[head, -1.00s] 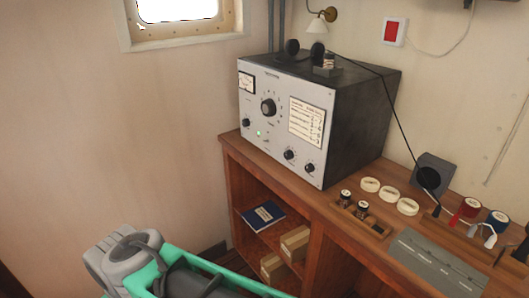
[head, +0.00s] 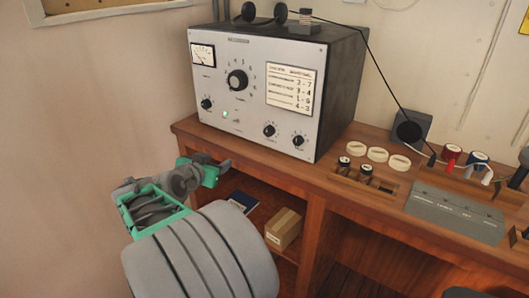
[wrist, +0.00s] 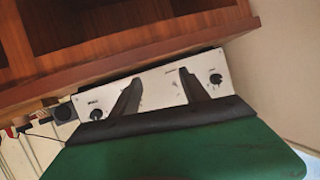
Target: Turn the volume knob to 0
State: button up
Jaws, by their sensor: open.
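The grey-faced radio (head: 262,90) stands on the wooden desk. Its panel has a large middle knob (head: 237,80), a small lower-left knob (head: 207,103) and two small lower-right knobs (head: 270,130) (head: 298,140). The labels are too small to read, so I cannot tell which is the volume knob. My gripper (head: 222,168) is below the panel's lower left, in front of the desk edge, touching no knob. In the wrist view my gripper (wrist: 158,92) is open and empty, its two dark fingers before the upside-down panel. One knob (wrist: 215,79) shows right of them, another (wrist: 96,114) left.
The desk edge (head: 240,150) runs just behind my gripper, with an open shelf below holding a cardboard box (head: 284,228) and a blue book (head: 242,202). White discs (head: 377,154) and a speaker (head: 411,130) sit right of the radio. The wall is close on the left.

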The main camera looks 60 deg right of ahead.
aim_at(267, 133)
jog(key=s+d+r+m+g+h, duration=0.1)
jog(key=s+d, duration=0.2)
jog(key=d, duration=0.2)
jog(key=s+d+r+m+g+h, duration=0.1)
jog(key=s+d+h, duration=0.1)
jog(key=d, duration=0.3)
jog(key=s+d+r+m+g+h, duration=0.1)
jog(key=s+d+g, duration=0.1)
jog(key=d, duration=0.3)
jog(key=shift+s+d+m, duration=0.2)
jog(key=shift+s+m, duration=0.2)
jog(key=shift+s, duration=0.4)
jog(key=shift+c, duration=0.4)
grip_shut()
